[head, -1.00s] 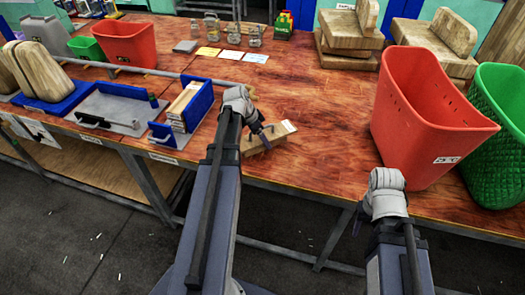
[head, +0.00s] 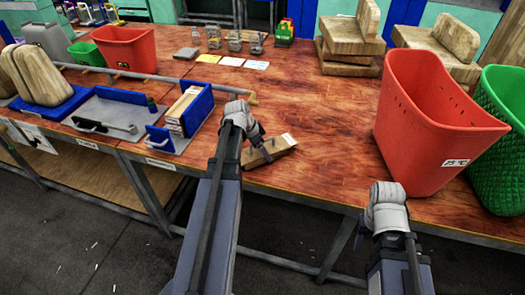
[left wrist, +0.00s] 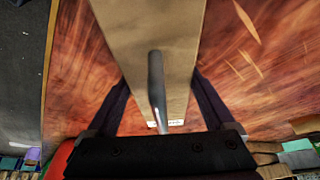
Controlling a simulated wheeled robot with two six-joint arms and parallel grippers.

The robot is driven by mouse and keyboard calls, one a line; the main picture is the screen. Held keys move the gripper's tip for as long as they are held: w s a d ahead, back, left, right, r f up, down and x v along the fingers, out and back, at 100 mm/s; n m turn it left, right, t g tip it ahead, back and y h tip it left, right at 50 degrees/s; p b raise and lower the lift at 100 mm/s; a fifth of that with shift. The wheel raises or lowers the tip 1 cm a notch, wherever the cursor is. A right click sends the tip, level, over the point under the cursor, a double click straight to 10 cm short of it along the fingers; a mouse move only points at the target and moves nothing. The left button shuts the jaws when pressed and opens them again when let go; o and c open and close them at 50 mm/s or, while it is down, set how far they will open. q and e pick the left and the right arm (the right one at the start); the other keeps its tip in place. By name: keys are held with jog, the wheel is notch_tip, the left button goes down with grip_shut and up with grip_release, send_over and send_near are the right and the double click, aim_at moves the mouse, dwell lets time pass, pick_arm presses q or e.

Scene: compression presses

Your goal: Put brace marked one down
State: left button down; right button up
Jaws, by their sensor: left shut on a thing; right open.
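The wooden brace (head: 276,147) is a pale block with a small white mark on its right end; I cannot read the mark. It is at the table's front edge in the head view, lying flat or just above the wood; I cannot tell which. My left gripper (head: 262,147) is shut on it from above. In the left wrist view the brace (left wrist: 150,35) runs between the two dark fingers (left wrist: 160,100). My right gripper (head: 360,236) is open and empty at the front edge, below the red bin, partly hidden by its own wrist.
A red bin (head: 430,125) and a green basket (head: 500,130) stand at the right. A blue holder (head: 197,108) with wooden pieces and a grey tray (head: 100,112) are at the left. Jars and cards lie at the back. The table middle (head: 320,100) is clear.

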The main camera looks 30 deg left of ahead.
pick_arm(q)
grip_release()
jog(key=shift+p+v, duration=0.75)
jog(key=shift+p, duration=0.15)
jog(key=p+v, duration=1)
jog(key=v, duration=0.1)
jog(key=shift+d, duration=0.15)
jog(key=shift+f, duration=0.15)
